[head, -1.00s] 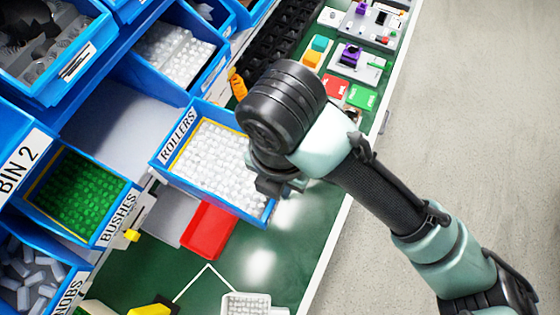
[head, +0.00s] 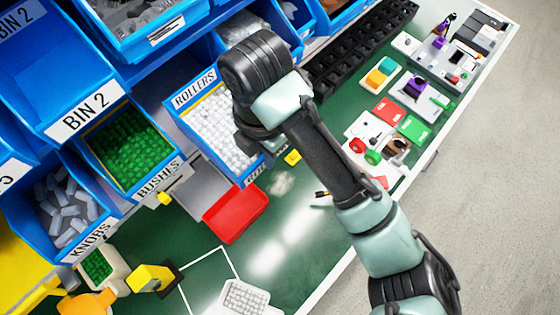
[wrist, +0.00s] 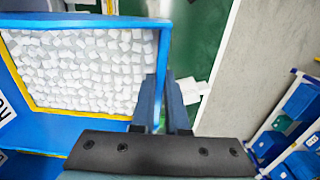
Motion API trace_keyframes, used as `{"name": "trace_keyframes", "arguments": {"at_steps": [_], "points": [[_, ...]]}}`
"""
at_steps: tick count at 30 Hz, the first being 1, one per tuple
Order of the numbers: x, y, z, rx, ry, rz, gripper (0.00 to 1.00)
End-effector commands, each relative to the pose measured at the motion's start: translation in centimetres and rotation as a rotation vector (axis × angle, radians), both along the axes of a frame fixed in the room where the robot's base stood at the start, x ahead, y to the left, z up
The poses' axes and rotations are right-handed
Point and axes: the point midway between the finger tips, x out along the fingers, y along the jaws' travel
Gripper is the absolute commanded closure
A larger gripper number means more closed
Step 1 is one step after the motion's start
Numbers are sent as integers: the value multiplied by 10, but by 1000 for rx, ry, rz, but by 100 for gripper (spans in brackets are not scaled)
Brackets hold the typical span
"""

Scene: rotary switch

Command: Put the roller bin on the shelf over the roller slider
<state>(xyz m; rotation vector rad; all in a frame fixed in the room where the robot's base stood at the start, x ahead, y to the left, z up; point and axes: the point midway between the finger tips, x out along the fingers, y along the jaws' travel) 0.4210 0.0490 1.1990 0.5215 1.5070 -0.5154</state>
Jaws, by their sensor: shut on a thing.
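The roller bin (head: 208,118) is blue, labelled ROLLERS and full of white rollers. In the head view it is at the front of the rack, right of the bushes bin, over part of the grey shelf (head: 150,98). I cannot tell whether it rests on the shelf. My gripper (wrist: 164,103) is shut on the bin's side wall, with one finger on each side of it in the wrist view. In the head view my arm hides the grip. A grey sloped piece (head: 205,186), perhaps the roller slider, shows below the bin, beside a red tray (head: 237,213).
The bushes bin (head: 132,148) and knobs bin (head: 66,205) stand left of the roller bin. Upper blue bins (head: 160,35) hang close above. Fixtures and coloured blocks (head: 413,127) lie on the green table at right. Open floor (head: 480,200) lies beyond the table edge.

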Motion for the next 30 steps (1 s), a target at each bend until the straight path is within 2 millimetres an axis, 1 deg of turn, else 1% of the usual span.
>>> {"name": "trace_keyframes", "arguments": {"at_steps": [3,23,30], "points": [[9,12,-1,1,-2,3,100],[57,73,-1,0,-4,2,100],[72,92,-9,2,-3,1,100]]}}
